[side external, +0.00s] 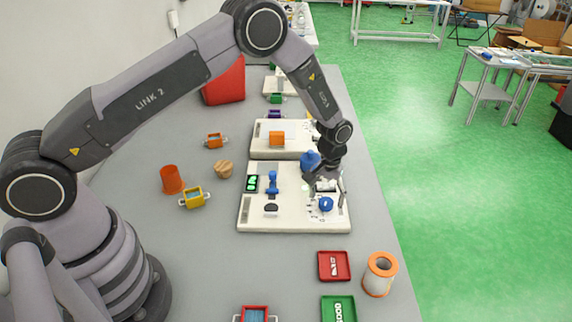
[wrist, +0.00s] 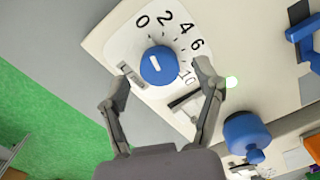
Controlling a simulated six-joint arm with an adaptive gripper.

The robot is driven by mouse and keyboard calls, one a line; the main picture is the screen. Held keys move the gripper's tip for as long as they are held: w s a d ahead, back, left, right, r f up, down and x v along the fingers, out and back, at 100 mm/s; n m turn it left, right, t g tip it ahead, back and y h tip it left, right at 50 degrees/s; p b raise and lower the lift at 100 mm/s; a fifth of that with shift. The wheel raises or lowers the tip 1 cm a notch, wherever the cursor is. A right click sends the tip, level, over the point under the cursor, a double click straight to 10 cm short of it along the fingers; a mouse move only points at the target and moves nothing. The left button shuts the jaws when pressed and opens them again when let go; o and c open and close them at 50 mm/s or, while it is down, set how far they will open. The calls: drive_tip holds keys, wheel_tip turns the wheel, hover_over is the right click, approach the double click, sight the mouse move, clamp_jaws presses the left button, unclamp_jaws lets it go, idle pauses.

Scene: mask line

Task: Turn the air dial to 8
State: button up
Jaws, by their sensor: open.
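The air dial is a round blue knob (wrist: 160,65) with a short white mark, on a white scale plate. The scale's 0, 2, 4, 6 and 10 are readable; the 8 is hidden behind the right finger. The white mark lies on the side of the 0 and 2; its exact reading cannot be told. In the side view the dial (side external: 326,204) sits at the right front of a cream panel (side external: 290,220). My gripper (wrist: 162,68) is open, with one finger on either side of the dial in the wrist view. Contact cannot be told.
Another blue knob-like part (wrist: 246,130) stands to the right in the wrist view. A red tray (side external: 334,265) and an orange-rimmed spool (side external: 380,273) lie in front.

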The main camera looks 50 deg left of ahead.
drive_tip(key=shift+f, duration=0.6)
drive_tip(key=c, duration=1.2)
